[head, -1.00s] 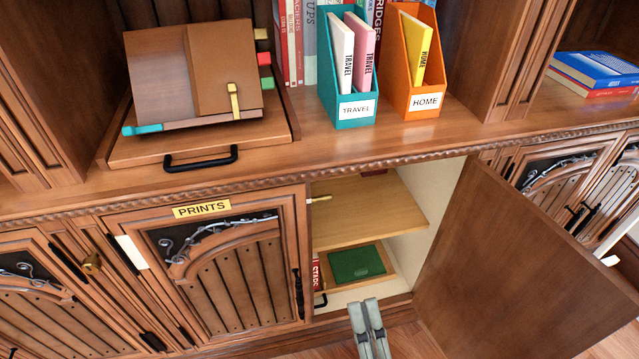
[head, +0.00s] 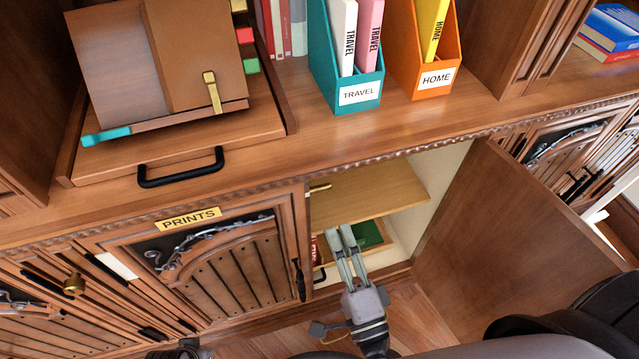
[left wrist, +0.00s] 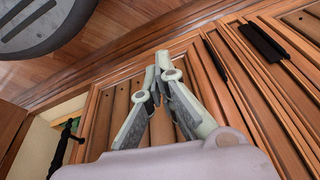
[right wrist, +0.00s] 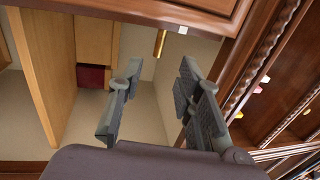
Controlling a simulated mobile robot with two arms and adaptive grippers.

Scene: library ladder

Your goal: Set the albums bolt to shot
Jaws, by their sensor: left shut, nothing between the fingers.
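A small brass rod, likely the bolt, (head: 319,187) sits at the upper left of the open cabinet compartment, right of the PRINTS door (head: 222,268). In the right wrist view the brass rod (right wrist: 160,43) hangs at the top, beyond my fingertips and touching neither. No albums label is readable. My right gripper (head: 341,231) is at the compartment opening, below the rod, with its fingers apart and empty; it also shows in the right wrist view (right wrist: 162,72). My left gripper (left wrist: 161,62) is shut and empty in front of slatted door panels.
The open cabinet door (head: 510,225) swings out on the right. A wooden shelf (head: 385,197) crosses the compartment, with a green item (head: 368,234) below it. A drawer with a black handle (head: 180,168), a teal file box (head: 357,94) and an orange one (head: 436,78) stand above.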

